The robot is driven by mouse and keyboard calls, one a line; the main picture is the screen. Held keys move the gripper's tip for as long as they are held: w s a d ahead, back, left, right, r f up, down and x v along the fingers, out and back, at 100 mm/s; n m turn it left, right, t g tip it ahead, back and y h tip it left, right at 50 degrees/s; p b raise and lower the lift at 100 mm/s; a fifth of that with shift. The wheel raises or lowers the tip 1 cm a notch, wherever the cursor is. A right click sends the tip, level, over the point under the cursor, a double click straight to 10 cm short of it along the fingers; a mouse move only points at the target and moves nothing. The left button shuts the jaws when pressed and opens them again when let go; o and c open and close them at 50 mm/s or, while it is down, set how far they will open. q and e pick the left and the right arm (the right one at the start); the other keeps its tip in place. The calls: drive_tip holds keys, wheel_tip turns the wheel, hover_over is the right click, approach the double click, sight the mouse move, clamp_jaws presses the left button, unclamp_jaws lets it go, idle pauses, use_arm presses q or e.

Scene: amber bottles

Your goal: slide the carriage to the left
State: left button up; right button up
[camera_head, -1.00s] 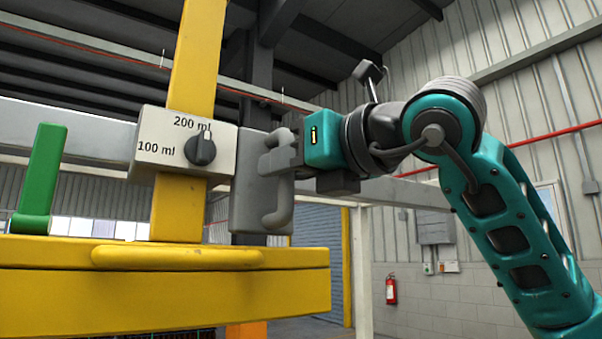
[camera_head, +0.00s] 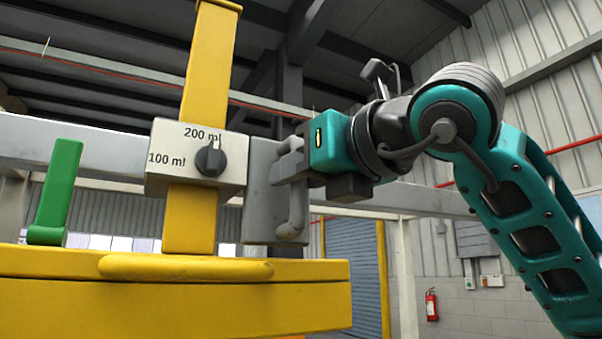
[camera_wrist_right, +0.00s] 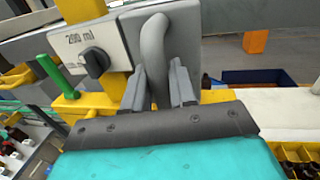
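The carriage is a flat grey plate (camera_head: 262,205) on the pale horizontal rail, with a bent grey handle (camera_head: 297,212). My right gripper (camera_head: 292,165) is at the handle. In the right wrist view the handle (camera_wrist_right: 155,45) stands between its two fingers (camera_wrist_right: 159,88), which are close against it on both sides and look shut on it. The finger faces are partly hidden. Left of the plate, close beside it, is a pale box (camera_head: 165,178) marked 100 ml and 200 ml, with a dark knob (camera_head: 210,158). My left gripper is not in view.
The box sits across a yellow post (camera_head: 190,222) rising from a yellow base (camera_head: 180,300). A green lever (camera_head: 57,190) stands farther left. The pale rail (camera_head: 105,140) runs left past the post. The wrist view shows bottles (camera_wrist_right: 12,150) low at the left.

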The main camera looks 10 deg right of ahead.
drive_tip(key=o, duration=0.3)
drive_tip(key=shift+s+a, duration=0.15)
drive_tip(key=shift+a, duration=0.2)
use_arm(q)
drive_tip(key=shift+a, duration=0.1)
use_arm(e)
drive_tip(key=shift+d, duration=0.1)
drive_tip(key=shift+s+d, duration=0.15)
use_arm(q)
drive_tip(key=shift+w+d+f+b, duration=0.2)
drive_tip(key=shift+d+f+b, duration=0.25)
drive_tip(key=shift+b, duration=0.5)
use_arm(e)
drive_tip(key=v, duration=1.2)
drive_tip(key=shift+s, duration=0.2)
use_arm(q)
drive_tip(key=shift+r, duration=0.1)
use_arm(e)
drive_tip(key=shift+d, duration=0.1)
